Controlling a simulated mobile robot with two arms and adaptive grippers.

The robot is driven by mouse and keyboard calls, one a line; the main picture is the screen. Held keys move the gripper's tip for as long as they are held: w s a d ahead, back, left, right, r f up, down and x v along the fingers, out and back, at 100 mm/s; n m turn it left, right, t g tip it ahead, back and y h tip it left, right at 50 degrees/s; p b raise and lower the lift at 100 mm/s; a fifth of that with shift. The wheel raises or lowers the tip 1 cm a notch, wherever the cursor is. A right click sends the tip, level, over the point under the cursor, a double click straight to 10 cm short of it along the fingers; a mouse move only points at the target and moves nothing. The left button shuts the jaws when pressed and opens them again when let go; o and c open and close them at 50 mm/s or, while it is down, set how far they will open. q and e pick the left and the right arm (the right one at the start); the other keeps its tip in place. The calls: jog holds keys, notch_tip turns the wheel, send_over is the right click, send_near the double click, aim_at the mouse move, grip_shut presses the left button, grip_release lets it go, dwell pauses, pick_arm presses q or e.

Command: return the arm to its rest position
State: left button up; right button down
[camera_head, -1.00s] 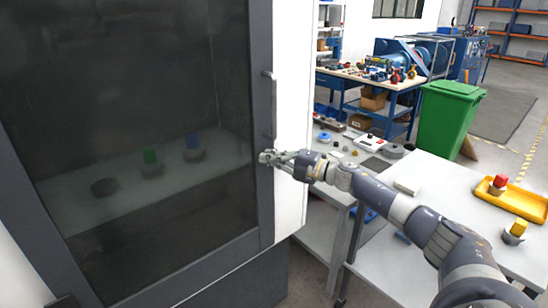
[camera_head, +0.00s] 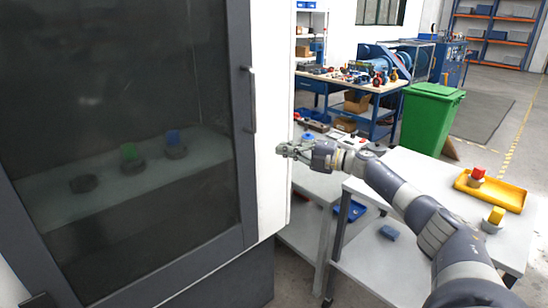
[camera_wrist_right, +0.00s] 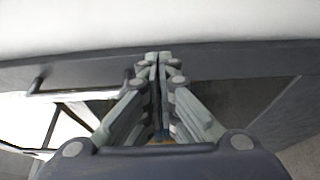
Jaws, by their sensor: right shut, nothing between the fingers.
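My right gripper (camera_head: 290,150) is at the end of my right arm, which comes in from the lower right in the head view. It is shut and empty, just in front of the white side wall of the cabinet (camera_head: 272,120). In the right wrist view its fingertips (camera_wrist_right: 157,58) are together, with a dark door edge and a white surface beyond them. The cabinet's dark glass door (camera_head: 120,60) is closed, and its vertical handle (camera_head: 251,100) stands left of the gripper. My left gripper does not show.
Behind the glass are valves with a green (camera_head: 129,152) and a blue top (camera_head: 173,138). The grey table (camera_head: 400,165) lies under my arm, with a yellow tray (camera_head: 510,196) and a yellow-topped valve (camera_head: 495,217). A green bin (camera_head: 430,118) stands behind it.

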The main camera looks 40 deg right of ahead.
notch_tip(320, 180, down, 25)
jog(key=a+m+h, duration=0.3)
jog(key=m+h, duration=0.2)
jog(key=m, duration=0.3)
jog(key=s+a+f+m+g+h, duration=0.1)
jog(key=s+a+f+m+g, duration=0.1)
jog(key=s+f, duration=0.5)
jog(key=s+a+f+m+g+h, duration=0.1)
jog(key=s+a+f+m, duration=0.2)
jog(key=f, duration=0.8)
jog(key=s+a+f+m+g+h, duration=0.1)
jog(key=s+a+f+m+g, duration=0.1)
jog(key=s+f, duration=0.5)
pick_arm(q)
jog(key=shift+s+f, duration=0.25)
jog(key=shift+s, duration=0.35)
pick_arm(e)
jog(key=s+a+f+m+g, duration=0.2)
jog(key=s+a+f, duration=0.5)
jog(key=s, duration=0.6)
jog(key=s+a+f+m+g, duration=0.2)
jog(key=s+a+f+g, duration=0.2)
jog(key=s, duration=1)
jog(key=s+a+f+m+g, duration=0.1)
jog(key=s+a+f+g, duration=0.3)
jog(key=s+a+f, duration=0.7)
jog(key=shift+s+f+m, duration=0.3)
jog(key=shift+s+m, duration=0.1)
jog(key=shift+s, duration=0.8)
